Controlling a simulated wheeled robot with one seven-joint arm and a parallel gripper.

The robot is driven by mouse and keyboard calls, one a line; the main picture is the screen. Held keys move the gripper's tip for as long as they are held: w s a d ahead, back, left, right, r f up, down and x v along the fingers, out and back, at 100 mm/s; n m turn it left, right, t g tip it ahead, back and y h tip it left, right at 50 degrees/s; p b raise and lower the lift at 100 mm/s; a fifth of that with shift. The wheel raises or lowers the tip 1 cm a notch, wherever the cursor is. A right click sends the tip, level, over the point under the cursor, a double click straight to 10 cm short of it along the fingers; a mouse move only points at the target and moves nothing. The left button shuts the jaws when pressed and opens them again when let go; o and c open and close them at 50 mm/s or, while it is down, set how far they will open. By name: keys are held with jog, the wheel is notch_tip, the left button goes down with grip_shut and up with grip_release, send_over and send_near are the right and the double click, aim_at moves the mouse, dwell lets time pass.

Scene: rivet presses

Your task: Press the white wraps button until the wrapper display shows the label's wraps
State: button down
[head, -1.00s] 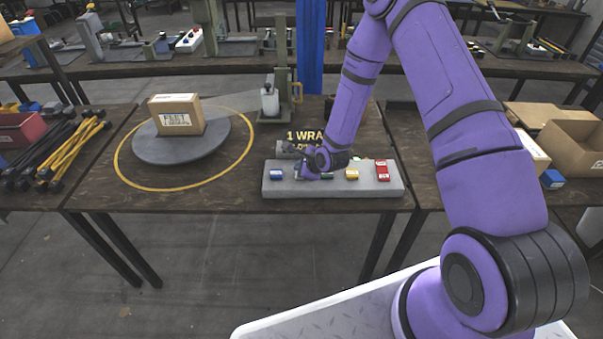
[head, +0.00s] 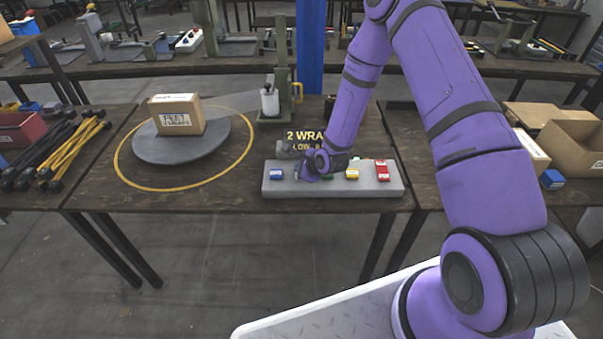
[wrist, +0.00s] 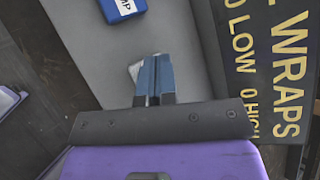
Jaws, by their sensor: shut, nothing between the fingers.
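My gripper (wrist: 152,75) is shut and empty, its fingertips pointing down at the grey control panel (head: 390,188). In the wrist view a white button (wrist: 135,72) shows partly behind the fingertips; whether they touch it I cannot tell. In the head view my gripper (head: 309,176) covers that part of the panel. The wrapper display (head: 305,140) reads "2 WRA" before my arm hides the rest. In the wrist view the display (wrist: 265,65) shows "WRAPS" and "LOW 0 HIGH", its digit cut off. The carton's label (head: 176,119) is too small to read surely.
The panel also has a blue button (head: 276,174), a yellow button (head: 352,174) and a red button (head: 382,170). The carton (head: 187,105) stands on a round turntable (head: 160,152) inside a yellow ring. A film roll (head: 270,101) stands behind.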

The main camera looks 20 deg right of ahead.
jog(key=shift+r, duration=0.9)
jog(key=shift+r, duration=2.5)
